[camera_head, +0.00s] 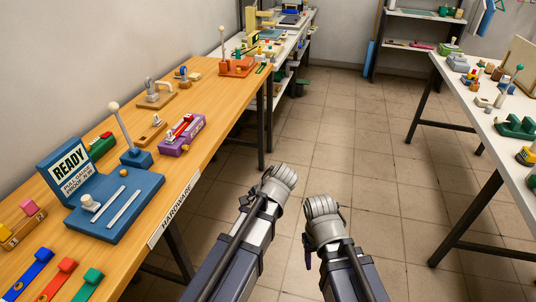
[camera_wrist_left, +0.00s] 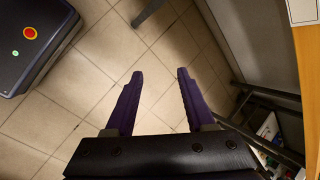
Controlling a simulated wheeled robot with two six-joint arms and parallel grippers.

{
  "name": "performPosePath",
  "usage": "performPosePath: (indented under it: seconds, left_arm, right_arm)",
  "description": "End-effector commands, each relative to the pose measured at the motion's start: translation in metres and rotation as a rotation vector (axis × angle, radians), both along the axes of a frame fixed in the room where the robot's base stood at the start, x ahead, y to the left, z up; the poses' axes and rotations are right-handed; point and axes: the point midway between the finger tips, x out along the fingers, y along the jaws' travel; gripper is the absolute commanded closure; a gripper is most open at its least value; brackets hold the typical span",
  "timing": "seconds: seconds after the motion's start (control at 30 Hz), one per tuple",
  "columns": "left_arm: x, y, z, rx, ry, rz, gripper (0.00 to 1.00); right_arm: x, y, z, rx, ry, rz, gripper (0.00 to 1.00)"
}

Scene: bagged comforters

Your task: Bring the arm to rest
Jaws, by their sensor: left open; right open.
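Both my arms reach forward from the bottom of the head view, over the floor between two tables. My left wrist hangs near the wooden table's front edge, its fingers hidden there. In the left wrist view my left gripper (camera_wrist_left: 158,74) shows two purple fingers spread apart with only floor tiles between them.
A wooden table (camera_head: 215,100) on the left bears a blue READY board (camera_head: 115,200), a purple block device (camera_head: 182,134) and several small fixtures. A white table (camera_head: 455,85) with parts stands on the right. Shelves (camera_head: 410,45) stand at the back. The tiled floor (camera_head: 365,130) between is clear.

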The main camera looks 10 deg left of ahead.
Motion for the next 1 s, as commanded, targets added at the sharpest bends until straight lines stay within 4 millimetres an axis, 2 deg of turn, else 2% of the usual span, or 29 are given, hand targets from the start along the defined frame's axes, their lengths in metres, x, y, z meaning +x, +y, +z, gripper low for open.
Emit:
performPosePath:
  seconds: [0.07, 0.17, 0.4, 0.53, 0.7, 1.0]
  left_arm:
    - [-0.001, 0.000, 0.001, -0.001, 0.000, 0.001, 0.45]
    - [-0.010, -0.008, 0.012, -0.031, -0.007, 0.024, 0.45]
    - [-0.067, -0.060, 0.061, -0.239, -0.024, 0.203, 0.45]
    - [-0.093, -0.084, 0.080, -0.331, -0.013, 0.297, 0.45]
    - [-0.110, -0.101, 0.089, -0.390, 0.001, 0.366, 0.45]
    - [-0.111, -0.103, 0.087, -0.398, 0.002, 0.376, 0.45]
  right_arm:
    - [0.000, 0.000, 0.001, 0.000, 0.000, 0.000, 0.45]
    - [0.000, 0.000, 0.015, 0.000, 0.000, 0.000, 0.45]
    - [0.000, 0.000, 0.081, 0.000, 0.000, -0.001, 0.45]
    - [0.000, 0.000, 0.104, 0.000, 0.000, -0.001, 0.45]
    - [0.000, 0.000, 0.115, 0.000, 0.000, -0.001, 0.45]
    - [0.000, 0.000, 0.113, 0.000, 0.000, -0.001, 0.45]
